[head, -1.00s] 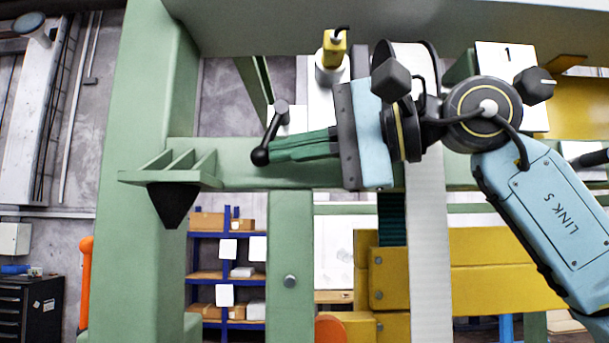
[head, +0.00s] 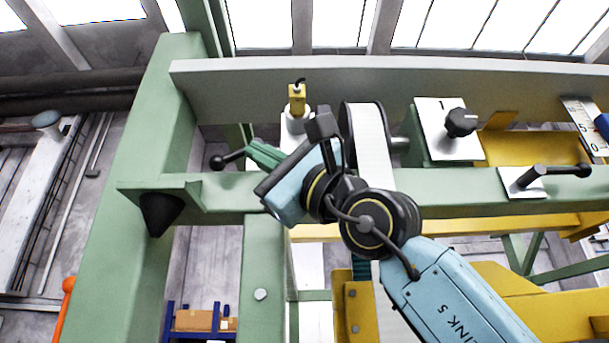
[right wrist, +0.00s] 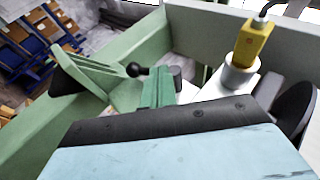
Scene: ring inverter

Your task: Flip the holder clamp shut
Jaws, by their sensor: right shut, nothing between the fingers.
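A black lever with a ball knob (head: 218,161) sits by the green beam at the left. It looks like a clamp handle, and I cannot tell for sure that it is the holder clamp. It also shows in the right wrist view (right wrist: 136,70), by a white plate. My right gripper (head: 256,148) has green fingers, shut and empty. In the right wrist view the fingers (right wrist: 158,84) overlap the lever between its knob and its pivot end; contact is unclear. A similar black lever (head: 566,170) stands on a white plate at the right. My left gripper is not in view.
A yellow block (head: 297,99) on a white cylinder stands just behind my wrist. A black cone under a green bracket (head: 161,214) is at the left. A black knob (head: 460,122) on a white plate is at the right. A grey beam (head: 240,90) runs behind.

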